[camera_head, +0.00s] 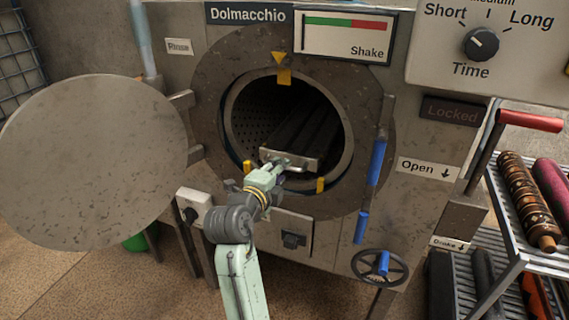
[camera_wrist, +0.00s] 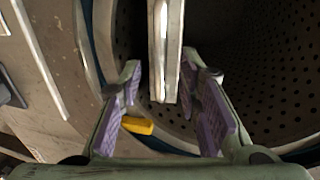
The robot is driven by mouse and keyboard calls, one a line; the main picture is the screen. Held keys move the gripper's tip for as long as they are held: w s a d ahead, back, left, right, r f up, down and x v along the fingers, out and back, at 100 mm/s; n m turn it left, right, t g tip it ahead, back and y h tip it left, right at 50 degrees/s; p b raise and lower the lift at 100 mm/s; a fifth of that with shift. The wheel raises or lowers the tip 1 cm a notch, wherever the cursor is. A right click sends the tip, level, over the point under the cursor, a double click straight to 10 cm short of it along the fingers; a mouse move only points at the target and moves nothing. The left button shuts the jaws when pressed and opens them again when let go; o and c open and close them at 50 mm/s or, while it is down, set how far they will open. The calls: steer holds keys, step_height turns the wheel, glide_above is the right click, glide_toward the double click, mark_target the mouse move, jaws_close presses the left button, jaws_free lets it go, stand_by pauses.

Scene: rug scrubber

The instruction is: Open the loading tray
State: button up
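The loading tray (camera_head: 308,163) sits inside the round drum opening of the machine, with its pale metal front plate facing out and dark ribbed surfaces behind. In the wrist view the tray's front edge and bright handle bar (camera_wrist: 161,40) appear upright in the upper middle. My gripper (camera_head: 284,163) is at the tray's front in the drum mouth. In the wrist view my gripper (camera_wrist: 161,72) is open, its purple-padded fingers on either side of the tray front, with gaps visible. Whether a finger touches the handle cannot be told.
The round door (camera_head: 92,160) stands swung open at the left. Yellow tabs (camera_head: 320,185) ring the opening. Blue handles (camera_head: 376,162) and a handwheel (camera_head: 380,267) are on the right of the machine. A rack (camera_head: 550,262) with rolled rugs stands at far right.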

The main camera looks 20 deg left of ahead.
steer(key=shift+p+x, duration=0.3)
steer(key=shift+x, duration=1.7)
steer(key=shift+c, duration=0.3)
jaws_close()
